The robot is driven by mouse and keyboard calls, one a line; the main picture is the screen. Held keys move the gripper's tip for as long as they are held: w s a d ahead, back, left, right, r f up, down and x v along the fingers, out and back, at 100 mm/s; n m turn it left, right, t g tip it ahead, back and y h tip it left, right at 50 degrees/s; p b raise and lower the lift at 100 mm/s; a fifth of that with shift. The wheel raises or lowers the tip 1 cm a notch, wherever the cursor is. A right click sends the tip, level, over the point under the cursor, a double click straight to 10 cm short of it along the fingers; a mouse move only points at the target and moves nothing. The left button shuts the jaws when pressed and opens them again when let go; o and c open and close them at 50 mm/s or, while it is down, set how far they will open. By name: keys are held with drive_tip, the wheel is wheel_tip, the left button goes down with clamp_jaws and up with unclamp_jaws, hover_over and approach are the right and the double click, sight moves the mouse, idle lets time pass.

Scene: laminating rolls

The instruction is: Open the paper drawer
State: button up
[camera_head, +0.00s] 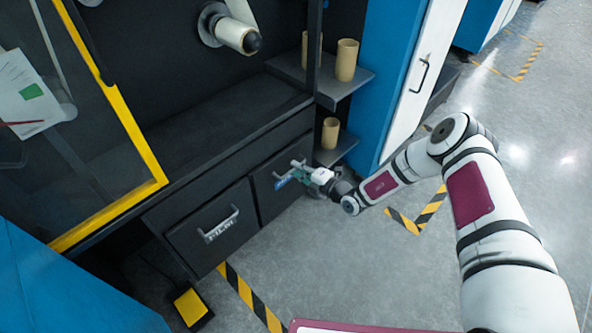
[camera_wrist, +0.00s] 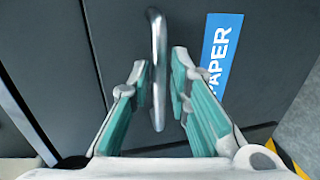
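The paper drawer (camera_head: 267,197) is the right one of two dark drawers under the counter in the head view, and its front looks flush with the cabinet. Its blue label reading PAPER (camera_wrist: 220,52) shows in the wrist view, right of the metal bar handle (camera_wrist: 158,40). My gripper (camera_wrist: 160,68) is open, with a finger on each side of the handle and narrow gaps visible. In the head view my gripper (camera_head: 298,174) is at the drawer front and hides most of the handle and part of the label.
A second drawer (camera_head: 215,228) with a bar handle is to the left. Shelves with cardboard cores (camera_head: 346,60) stand to the right, beside a blue and white cabinet (camera_head: 415,75). A yellow pedal (camera_head: 190,306) lies on the floor. Floor in front of the drawers is clear.

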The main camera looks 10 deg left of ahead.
drive_tip(key=shift+w+a+f, duration=0.1)
drive_tip(key=shift+w+a, duration=0.25)
drive_tip(key=shift+a, duration=0.2)
clamp_jaws()
drive_tip(key=shift+d, duration=0.1)
drive_tip(key=f+p+v, duration=0.2)
drive_tip(key=v, duration=0.9)
drive_tip(key=d+f+p+v, duration=0.1)
drive_tip(key=f+p+v, duration=0.1)
drive_tip(key=v, duration=1)
drive_tip(key=shift+s+f+p, duration=0.3)
drive_tip(key=shift+s+f, duration=0.1)
drive_tip(key=shift+f, duration=0.1)
unclamp_jaws()
